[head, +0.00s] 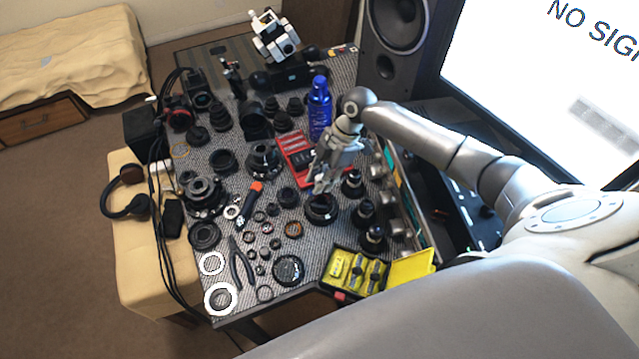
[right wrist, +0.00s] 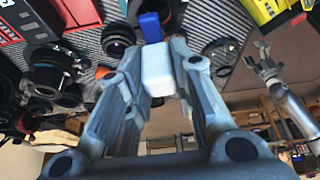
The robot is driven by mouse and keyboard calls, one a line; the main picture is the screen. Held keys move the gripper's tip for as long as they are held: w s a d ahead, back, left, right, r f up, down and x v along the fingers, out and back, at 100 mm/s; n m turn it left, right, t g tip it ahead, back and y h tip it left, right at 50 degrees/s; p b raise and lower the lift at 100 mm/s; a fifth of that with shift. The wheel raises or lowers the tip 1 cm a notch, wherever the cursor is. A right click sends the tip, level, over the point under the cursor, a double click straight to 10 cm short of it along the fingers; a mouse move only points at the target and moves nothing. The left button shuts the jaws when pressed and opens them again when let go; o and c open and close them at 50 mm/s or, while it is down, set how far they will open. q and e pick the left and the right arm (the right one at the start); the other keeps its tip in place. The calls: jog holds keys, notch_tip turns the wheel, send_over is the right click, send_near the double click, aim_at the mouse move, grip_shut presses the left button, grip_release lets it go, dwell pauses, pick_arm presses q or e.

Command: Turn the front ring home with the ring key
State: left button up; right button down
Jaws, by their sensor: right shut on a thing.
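My right gripper (head: 322,184) hangs over the right middle of the crowded table. In the right wrist view it (right wrist: 155,85) is shut on a small block, pale with a blue end (right wrist: 150,27), likely the ring key. In the head view this piece is hard to make out. A dark lens barrel (head: 321,207) stands just below the gripper. I cannot tell whether the held piece touches it, or which part is the front ring. My left gripper (right wrist: 264,63) shows only in the right wrist view, with its fingers apart and empty.
Many dark lenses and rings crowd the striped mat. A red tray (head: 293,145) and a blue bottle (head: 320,108) stand behind the gripper. A yellow case (head: 357,272) lies open at the front right. White rings (head: 220,298) lie at the front left corner. A speaker (head: 396,40) stands behind.

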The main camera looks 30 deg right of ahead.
jog(key=shift+r+n, duration=0.1)
jog(key=shift+n, duration=0.3)
jog(key=shift+s+b, duration=0.1)
jog(key=shift+b, duration=0.25)
notch_tip(320, 180, down, 3)
jog(key=shift+r+b, duration=0.1)
jog(key=shift+b, duration=1.15)
jog(key=shift+r, duration=0.1)
jog(key=shift+p, duration=0.4)
jog(key=shift+f+b, duration=0.5)
jog(key=shift+f, duration=0.4)
